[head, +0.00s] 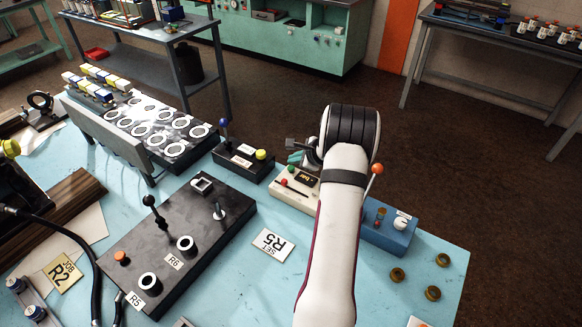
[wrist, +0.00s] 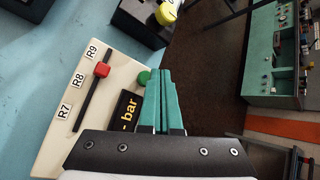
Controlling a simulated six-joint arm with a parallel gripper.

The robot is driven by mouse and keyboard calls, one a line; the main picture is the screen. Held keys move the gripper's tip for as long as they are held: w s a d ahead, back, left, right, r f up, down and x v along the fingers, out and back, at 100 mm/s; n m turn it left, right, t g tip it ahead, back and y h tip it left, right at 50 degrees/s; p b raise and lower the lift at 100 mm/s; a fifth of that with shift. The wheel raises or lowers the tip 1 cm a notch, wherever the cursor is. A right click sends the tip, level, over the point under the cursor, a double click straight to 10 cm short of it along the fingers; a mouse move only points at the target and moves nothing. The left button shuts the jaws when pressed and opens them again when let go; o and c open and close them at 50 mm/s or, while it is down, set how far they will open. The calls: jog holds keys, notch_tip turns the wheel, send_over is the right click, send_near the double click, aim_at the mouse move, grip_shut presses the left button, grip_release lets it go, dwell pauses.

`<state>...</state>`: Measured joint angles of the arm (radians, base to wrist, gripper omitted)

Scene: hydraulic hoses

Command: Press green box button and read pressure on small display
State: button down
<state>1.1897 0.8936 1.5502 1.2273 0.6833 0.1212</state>
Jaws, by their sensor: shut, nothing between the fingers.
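A cream box (head: 295,196) stands on the blue table, partly behind my arm in the head view; it fills the left of the wrist view (wrist: 62,125). Its round green button (wrist: 143,77) is at the edge near my fingers. Its small black display (wrist: 127,112) shows yellow text, "- bar"; its lower end meets my gripper's edge, so I cannot tell whether a figure is hidden.
A black box with a yellow knob (head: 261,154) and a blue lever stands left of the cream box. A blue box (head: 388,232) with an orange-tipped lever stands right. A black control panel (head: 172,236) and a "SEL R5" card (head: 271,244) lie nearer. Brass rings lie at the right edge.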

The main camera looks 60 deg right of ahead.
aim_at(294, 174)
dwell(0.4)
jog(key=shift+f, duration=0.45)
jog(key=shift+f, duration=0.55)
dwell(0.4)
jog(key=shift+r, duration=1)
jog(key=shift+r, duration=2.5)
